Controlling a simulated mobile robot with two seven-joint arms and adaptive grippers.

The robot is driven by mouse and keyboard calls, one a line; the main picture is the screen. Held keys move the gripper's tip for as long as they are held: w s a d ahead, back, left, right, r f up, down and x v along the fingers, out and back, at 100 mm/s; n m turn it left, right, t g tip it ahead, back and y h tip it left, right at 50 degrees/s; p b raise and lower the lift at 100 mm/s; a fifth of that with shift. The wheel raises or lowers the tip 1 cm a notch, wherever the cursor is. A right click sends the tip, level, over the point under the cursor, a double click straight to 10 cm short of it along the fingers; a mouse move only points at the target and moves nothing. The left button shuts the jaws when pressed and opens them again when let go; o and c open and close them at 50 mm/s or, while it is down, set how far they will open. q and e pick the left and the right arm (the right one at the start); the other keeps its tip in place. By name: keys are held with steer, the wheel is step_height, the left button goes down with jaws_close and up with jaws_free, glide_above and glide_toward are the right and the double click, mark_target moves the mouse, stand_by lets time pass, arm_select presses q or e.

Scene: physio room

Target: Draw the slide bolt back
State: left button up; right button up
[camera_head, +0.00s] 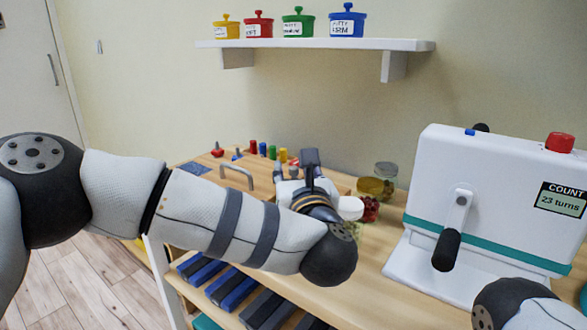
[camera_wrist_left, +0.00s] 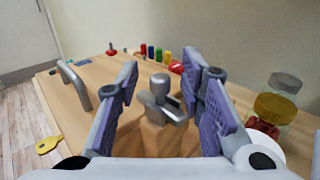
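In the left wrist view, a grey metal piece (camera_wrist_left: 160,98) with an upright knob and a short rounded bar, which looks like the slide bolt, sits on a wooden block (camera_wrist_left: 158,138). My left gripper (camera_wrist_left: 163,84) is open, with one purple-grey finger on each side of the knob and visible gaps to both. In the head view, my left gripper (camera_head: 300,172) is over the wooden board, and my arm and hand hide the bolt there. Whether the bolt is slid in or out cannot be told. My right gripper is out of view.
A grey bar handle (camera_wrist_left: 75,82), a yellow key-like piece (camera_wrist_left: 48,144) and coloured pegs (camera_wrist_left: 155,53) are around the board. Lidded jars (camera_wrist_left: 275,105) stand close on the right. A white crank machine (camera_head: 490,200) stands further right in the head view.

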arm_select(q)
steer(key=shift+w+a, duration=0.1)
steer(key=shift+w, duration=0.45)
jaws_close()
steer(key=s+d, duration=0.2)
steer(key=shift+d+f, duration=0.1)
steer(key=shift+d, duration=0.2)
jaws_free()
steer(key=shift+d, duration=0.1)
